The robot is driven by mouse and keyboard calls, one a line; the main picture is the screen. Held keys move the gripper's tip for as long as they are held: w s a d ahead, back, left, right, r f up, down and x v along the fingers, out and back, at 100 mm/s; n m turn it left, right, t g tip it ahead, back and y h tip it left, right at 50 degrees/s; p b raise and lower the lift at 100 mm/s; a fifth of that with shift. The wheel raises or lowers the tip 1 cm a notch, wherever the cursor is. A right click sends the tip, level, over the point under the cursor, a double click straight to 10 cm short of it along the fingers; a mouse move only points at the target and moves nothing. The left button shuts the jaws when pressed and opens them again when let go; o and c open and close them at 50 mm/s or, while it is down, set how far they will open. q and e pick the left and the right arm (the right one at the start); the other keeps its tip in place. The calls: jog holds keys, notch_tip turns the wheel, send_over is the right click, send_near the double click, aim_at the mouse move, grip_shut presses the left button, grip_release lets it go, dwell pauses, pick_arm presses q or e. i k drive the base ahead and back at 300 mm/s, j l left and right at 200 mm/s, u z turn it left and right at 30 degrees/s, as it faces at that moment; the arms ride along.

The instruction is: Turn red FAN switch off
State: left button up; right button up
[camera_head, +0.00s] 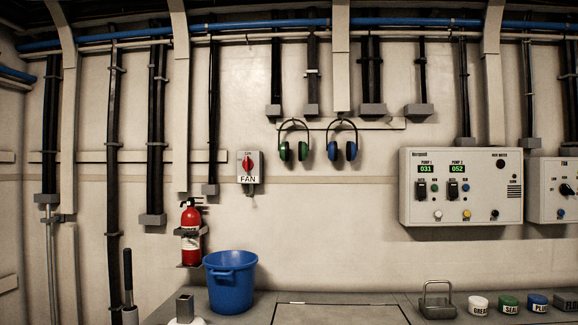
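The red FAN switch (247,163) is a red rotary knob on a small grey-white box on the back wall, left of the middle of the head view. A label reading FAN sits below the knob, and small lettering sits above it. The knob looks roughly upright, pointing towards the upper lettering, which seems to read ON. Neither of my grippers shows in this view, and nothing covers the switch.
A blue bucket (231,283) stands on the counter (340,312) below the switch. A red fire extinguisher (190,232) hangs to its lower left. Ear defenders (294,150) hang to its right. A control panel (460,187) is further right. The wall around the switch is mostly clear.

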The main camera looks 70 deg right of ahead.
aim_at(247, 164)
jog(key=z, duration=2.1)
jog(key=i+j+z, duration=0.1)
jog(key=j, duration=0.2)
jog(key=i+j+z, duration=0.1)
jog(key=i+j, duration=0.25)
jog(key=j, duration=0.25)
jog(key=z, duration=0.05)
